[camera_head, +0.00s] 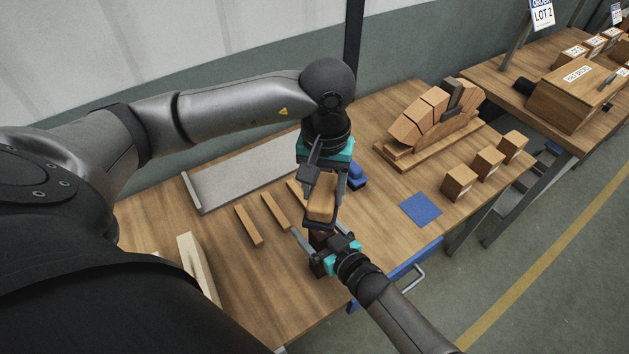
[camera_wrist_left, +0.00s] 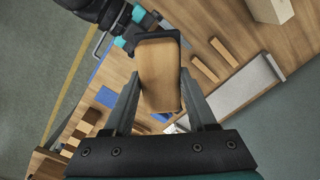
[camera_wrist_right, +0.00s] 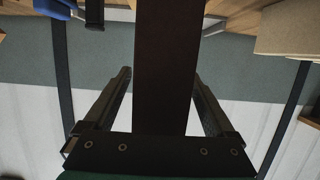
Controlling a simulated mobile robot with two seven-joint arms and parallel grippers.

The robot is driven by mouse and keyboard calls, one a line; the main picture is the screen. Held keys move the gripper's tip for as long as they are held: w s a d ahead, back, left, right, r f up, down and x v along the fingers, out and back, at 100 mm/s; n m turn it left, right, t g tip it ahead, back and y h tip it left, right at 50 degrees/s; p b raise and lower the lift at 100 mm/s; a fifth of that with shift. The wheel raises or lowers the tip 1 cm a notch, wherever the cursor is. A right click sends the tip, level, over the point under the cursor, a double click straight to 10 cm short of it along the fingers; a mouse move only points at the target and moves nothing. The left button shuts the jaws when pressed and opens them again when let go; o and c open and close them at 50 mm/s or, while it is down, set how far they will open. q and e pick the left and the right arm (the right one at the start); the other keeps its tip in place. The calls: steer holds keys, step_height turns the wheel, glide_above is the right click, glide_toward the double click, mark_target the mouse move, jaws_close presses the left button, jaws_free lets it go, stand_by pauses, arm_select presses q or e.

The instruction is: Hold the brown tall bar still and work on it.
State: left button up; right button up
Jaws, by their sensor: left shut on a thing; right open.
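The brown tall bar (camera_wrist_right: 165,70) stands dark and upright between the fingers of my right gripper (camera_wrist_right: 162,85) in the right wrist view. Those fingers are open, with a gap on both sides of the bar. In the head view only parts of the bar (camera_head: 317,268) show below my left gripper (camera_head: 321,208) and behind my right gripper (camera_head: 318,250). My left gripper points down and is shut on a tan wooden block (camera_wrist_left: 160,75), which also shows in the head view (camera_head: 321,196), above the dark bar. Whether block and bar touch is hard to tell.
Thin wooden strips (camera_head: 249,226) and a grey tray (camera_head: 240,172) lie left of the grippers. A blue square (camera_head: 421,209), several small blocks (camera_head: 459,184) and a wooden arch (camera_head: 436,115) are at the right. Pale bars (camera_head: 197,262) lie front left.

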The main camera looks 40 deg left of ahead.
jaws_close()
stand_by(0.8)
stand_by(1.0)
